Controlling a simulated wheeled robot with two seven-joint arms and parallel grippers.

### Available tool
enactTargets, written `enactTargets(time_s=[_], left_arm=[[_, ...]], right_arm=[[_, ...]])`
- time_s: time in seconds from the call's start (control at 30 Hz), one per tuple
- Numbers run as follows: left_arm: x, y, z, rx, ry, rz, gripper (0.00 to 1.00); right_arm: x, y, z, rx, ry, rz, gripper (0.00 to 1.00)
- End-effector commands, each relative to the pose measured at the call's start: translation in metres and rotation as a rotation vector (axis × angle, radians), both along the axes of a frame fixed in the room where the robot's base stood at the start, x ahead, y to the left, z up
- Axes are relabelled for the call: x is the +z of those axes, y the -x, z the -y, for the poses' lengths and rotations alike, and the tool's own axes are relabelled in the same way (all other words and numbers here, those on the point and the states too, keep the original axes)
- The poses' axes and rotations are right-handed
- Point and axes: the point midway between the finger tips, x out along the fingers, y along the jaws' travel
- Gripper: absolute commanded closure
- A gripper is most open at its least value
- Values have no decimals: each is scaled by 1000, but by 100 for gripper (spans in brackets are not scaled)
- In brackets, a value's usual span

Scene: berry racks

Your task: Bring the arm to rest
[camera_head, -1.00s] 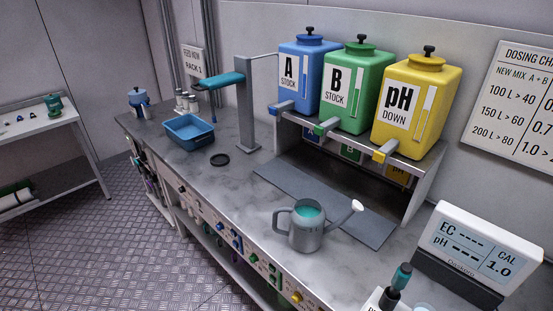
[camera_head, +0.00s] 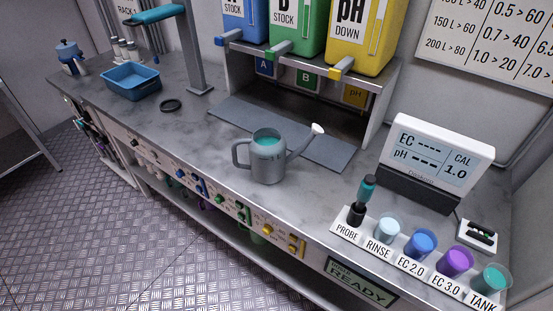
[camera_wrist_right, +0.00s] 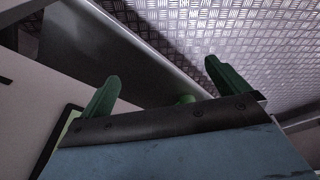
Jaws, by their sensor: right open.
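My right gripper (camera_wrist_right: 163,90) shows in the right wrist view with its two green fingers spread wide apart and nothing between them. Beyond the fingers are a grey panel and the patterned metal floor. Neither of my arms shows in the head view, and my left gripper is in no view.
A grey watering can (camera_head: 268,160) with teal liquid stands on the marbled counter (camera_head: 330,195). A meter (camera_head: 437,155), a probe (camera_head: 360,202) and several cups stand at the right. A blue basin (camera_head: 131,84) and a black ring (camera_head: 171,105) are at the left.

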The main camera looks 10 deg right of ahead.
Motion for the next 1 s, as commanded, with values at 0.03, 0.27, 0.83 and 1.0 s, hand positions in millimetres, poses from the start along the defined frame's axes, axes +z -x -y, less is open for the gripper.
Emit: enactTargets(time_s=[0.03, 0.27, 0.83, 1.0], left_arm=[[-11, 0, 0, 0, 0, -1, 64], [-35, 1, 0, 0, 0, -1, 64], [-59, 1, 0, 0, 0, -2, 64], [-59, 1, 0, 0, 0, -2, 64]], right_arm=[[-32, 12, 2, 2, 3, -19, 0], [-130, 73, 11, 13, 9, -63, 0], [-200, 155, 27, 24, 16, -105, 0], [-200, 155, 27, 24, 16, -105, 0]])
